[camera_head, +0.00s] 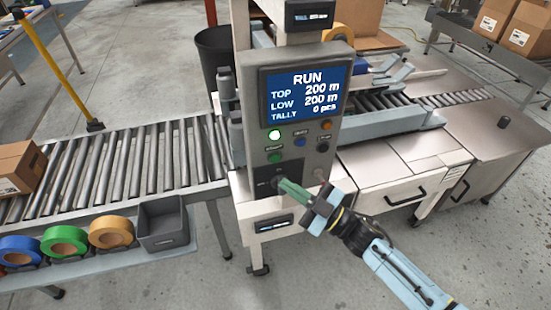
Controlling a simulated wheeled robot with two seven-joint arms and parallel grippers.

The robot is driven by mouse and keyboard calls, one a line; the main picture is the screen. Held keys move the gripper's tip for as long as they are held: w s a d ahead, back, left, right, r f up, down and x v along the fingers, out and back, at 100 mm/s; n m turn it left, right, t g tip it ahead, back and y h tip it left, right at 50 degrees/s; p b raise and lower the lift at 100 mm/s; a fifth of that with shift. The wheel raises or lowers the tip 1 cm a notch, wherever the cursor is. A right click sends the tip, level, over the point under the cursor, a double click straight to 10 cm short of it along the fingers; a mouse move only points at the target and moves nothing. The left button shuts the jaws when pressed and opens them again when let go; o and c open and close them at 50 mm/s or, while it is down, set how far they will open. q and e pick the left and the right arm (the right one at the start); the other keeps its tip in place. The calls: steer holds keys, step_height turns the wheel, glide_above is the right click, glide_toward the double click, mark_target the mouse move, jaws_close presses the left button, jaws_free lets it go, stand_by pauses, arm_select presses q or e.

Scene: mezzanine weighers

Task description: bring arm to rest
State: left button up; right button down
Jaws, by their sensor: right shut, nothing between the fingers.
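My right gripper (291,190) comes in from the lower right on its light-blue arm. It is shut, with its green fingertips at the lower part of the machine's control panel (257,158), close to a dark switch there. I cannot tell whether the fingertips touch it. The panel's screen (305,94) reads RUN, TOP 200 m, LOW 200 m, TALLY 0 pcs. A green lamp (274,135) on the panel is lit. My left gripper does not show.
A roller conveyor (120,165) runs left with a cardboard box (18,168) on it. Tape rolls (64,242) and a grey bin (163,222) sit on a shelf below. A steel table (500,128) stands right. The floor at the lower middle is clear.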

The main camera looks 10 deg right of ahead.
steer(key=s+d+f+m+g+h, duration=0.1)
steer(key=s+d+f+m+h, duration=0.25)
steer(key=f, duration=0.75)
steer(key=s+d+f+m+g+h+b, duration=0.1)
steer(key=s+d+f+m+h, duration=0.3)
steer(key=f, duration=0.6)
steer(key=s+d+f+m+g+h, duration=0.15)
steer(key=f+h, duration=0.35)
steer(key=f, duration=0.6)
steer(key=s+f+m+g+h, duration=0.1)
steer(key=s+f+g, duration=0.2)
steer(key=s, duration=0.7)
steer(key=s+d+f+m+g+b, duration=0.1)
steer(key=s+f+g, duration=0.3)
steer(key=s+f, duration=0.4)
steer(key=s+f+m+g+h, duration=0.1)
steer(key=s+f+g, duration=0.2)
steer(key=s, duration=1.1)
step_height(320, 180, down, 3)
steer(key=shift+d+f+g+h, duration=0.1)
steer(key=shift+d+g+h, duration=0.15)
steer(key=shift+g+h, duration=0.1)
